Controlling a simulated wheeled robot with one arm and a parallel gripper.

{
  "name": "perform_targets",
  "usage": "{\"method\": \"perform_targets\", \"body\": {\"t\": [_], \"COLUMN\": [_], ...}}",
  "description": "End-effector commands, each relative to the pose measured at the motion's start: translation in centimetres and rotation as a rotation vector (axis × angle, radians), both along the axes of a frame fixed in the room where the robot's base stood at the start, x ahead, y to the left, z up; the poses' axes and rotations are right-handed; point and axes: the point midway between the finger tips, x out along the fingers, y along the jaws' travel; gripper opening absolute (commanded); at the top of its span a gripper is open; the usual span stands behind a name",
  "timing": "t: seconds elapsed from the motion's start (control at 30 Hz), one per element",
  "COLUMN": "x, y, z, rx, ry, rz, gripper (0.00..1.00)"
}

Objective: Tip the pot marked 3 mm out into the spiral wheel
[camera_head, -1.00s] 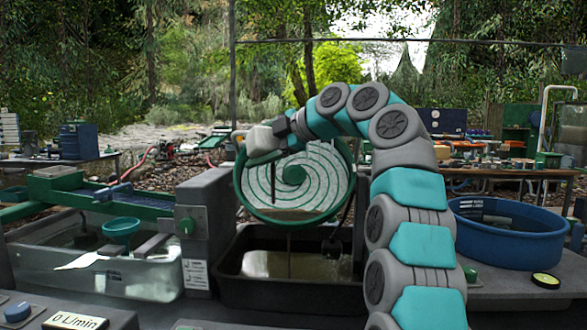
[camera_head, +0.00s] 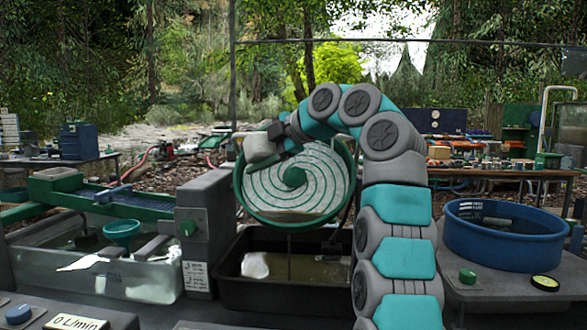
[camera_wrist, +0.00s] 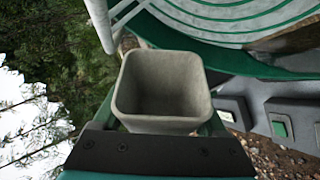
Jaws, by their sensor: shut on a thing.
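The spiral wheel (camera_head: 318,185) is a pale disc with green spiral ribs and a green rim, tilted upright in the middle of the head view. Its rim also shows at the upper right of the wrist view (camera_wrist: 235,58). My gripper (camera_wrist: 162,112) is shut on a grey square pot (camera_wrist: 165,85). The pot's open mouth faces the wrist camera, and I see no contents inside. In the head view the pot (camera_head: 262,147) is in front of the wheel's upper left rim. No 3 mm mark is readable.
A black tub (camera_head: 235,292) with murky water stands below the wheel. A clear water tank (camera_head: 150,275) with a green funnel (camera_head: 122,231) is at left. A grey post (camera_head: 205,230) stands beside the wheel. A blue tub (camera_head: 505,245) is at right.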

Motion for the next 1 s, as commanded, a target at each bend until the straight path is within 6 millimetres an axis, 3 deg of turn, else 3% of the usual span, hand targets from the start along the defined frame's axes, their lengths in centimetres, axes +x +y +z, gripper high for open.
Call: {"method": "perform_targets", "body": {"t": [0.47,0.8,1.0], "x": [-0.38,-0.51,-0.41], "y": [0.32,0.57,0.44], "z": [-0.58,-0.28,-0.11], "rx": [-0.213,-0.512,-0.607], "ry": [-0.148,-0.355,-0.422], "rz": [-0.003,-0.002,-0.003], "gripper": [0.08,0.08,0.08]}}
